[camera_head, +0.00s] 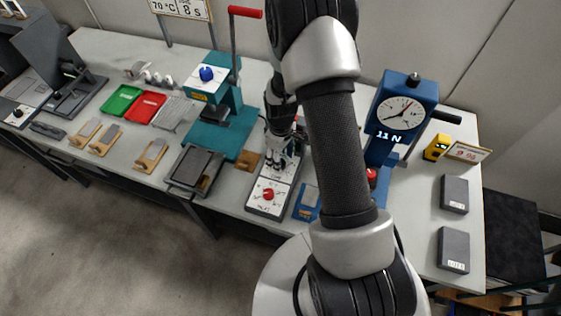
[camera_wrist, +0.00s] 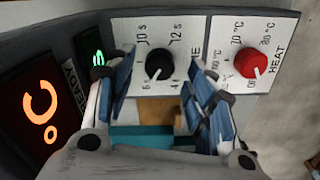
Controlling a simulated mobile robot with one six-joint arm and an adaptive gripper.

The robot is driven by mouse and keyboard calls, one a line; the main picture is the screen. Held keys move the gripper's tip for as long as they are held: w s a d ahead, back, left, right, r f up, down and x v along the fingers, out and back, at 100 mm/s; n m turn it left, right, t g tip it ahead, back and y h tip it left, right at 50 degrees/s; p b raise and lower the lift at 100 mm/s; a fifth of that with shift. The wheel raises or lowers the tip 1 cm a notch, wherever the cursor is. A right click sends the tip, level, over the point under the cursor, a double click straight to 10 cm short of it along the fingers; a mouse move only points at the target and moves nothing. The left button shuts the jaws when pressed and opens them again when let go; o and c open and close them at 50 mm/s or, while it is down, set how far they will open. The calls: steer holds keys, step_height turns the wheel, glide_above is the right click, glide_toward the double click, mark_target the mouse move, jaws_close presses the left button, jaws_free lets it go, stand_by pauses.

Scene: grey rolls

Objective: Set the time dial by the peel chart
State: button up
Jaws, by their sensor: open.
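The time dial (camera_wrist: 159,63) is a black round knob on a white scale plate, upper middle of the wrist view. Its scale shows 10 s and 12 s above; its pale pointer mark faces down and to the left. My gripper (camera_wrist: 164,82) is open, its blue-padded fingers on either side of the knob; I cannot tell whether they touch it. In the head view my gripper (camera_head: 283,160) is over the upper part of the control box (camera_head: 250,203), hiding the time dial. A sign (camera_head: 180,8) at the back reads 70 °C and 8 s.
The red heat dial (camera_wrist: 250,63) sits right of the time dial. An orange °C display (camera_wrist: 40,105) is at left. A teal press (camera_head: 215,135) stands left of the box, and a blue gauge stand (camera_head: 402,110) reading 11 N stands right. Grey blocks (camera_head: 454,194) lie at right.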

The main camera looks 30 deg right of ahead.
steer(key=shift+f, duration=1.2)
steer(key=shift+c, duration=0.5)
steer(key=c, duration=1)
